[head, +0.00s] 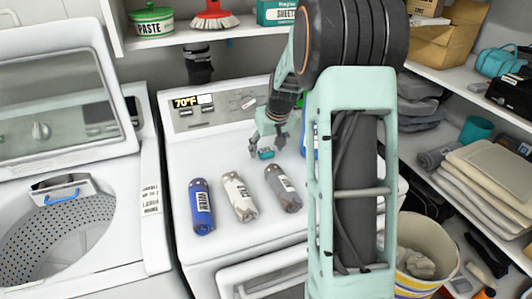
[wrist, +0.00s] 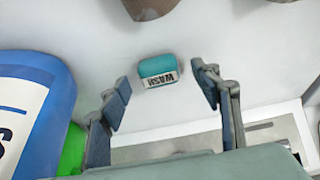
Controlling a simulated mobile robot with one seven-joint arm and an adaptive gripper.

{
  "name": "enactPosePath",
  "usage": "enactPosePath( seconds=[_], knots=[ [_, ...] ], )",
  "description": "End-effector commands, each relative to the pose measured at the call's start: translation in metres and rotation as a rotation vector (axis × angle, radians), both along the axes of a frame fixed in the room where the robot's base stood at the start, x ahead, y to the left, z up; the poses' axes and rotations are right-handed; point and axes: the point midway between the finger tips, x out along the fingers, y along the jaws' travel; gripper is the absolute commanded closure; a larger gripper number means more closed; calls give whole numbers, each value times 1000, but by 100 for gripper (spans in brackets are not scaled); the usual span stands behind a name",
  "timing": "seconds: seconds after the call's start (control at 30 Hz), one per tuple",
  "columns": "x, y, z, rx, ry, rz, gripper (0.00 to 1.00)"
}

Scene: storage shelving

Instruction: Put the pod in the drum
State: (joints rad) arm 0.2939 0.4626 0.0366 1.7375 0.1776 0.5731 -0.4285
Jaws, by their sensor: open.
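The pod is a small teal and white block marked WASH (wrist: 158,66). It lies on the white machine top, and it also shows in the head view as a teal spot (head: 266,154) just under my gripper (head: 269,143). In the wrist view my gripper (wrist: 163,92) is open, its two fingers pointing toward the pod, which sits centred just beyond the tips; I see no contact. The drum (head: 62,233) is the perforated grey tub of the open-lidded washer at the left of the head view. Its bottom is partly cut off by the frame.
Blue, white and grey cylinders (head: 202,207) (head: 239,197) (head: 283,188) lie in front of the pod. A blue bottle with a green cap (wrist: 35,110) stands close left of my gripper in the wrist view. The raised washer lid (head: 60,100) stands behind the drum.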

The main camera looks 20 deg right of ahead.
Motion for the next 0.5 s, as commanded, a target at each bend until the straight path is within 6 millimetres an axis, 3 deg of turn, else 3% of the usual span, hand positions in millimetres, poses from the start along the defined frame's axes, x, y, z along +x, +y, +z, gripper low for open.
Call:
enactPosePath(
  seconds=[0.3, 0.5],
  knots=[
    [3, 0, -6, 0, -2, 0, 42],
    [3, 0, -6, 0, -1, 0, 63]
  ],
)
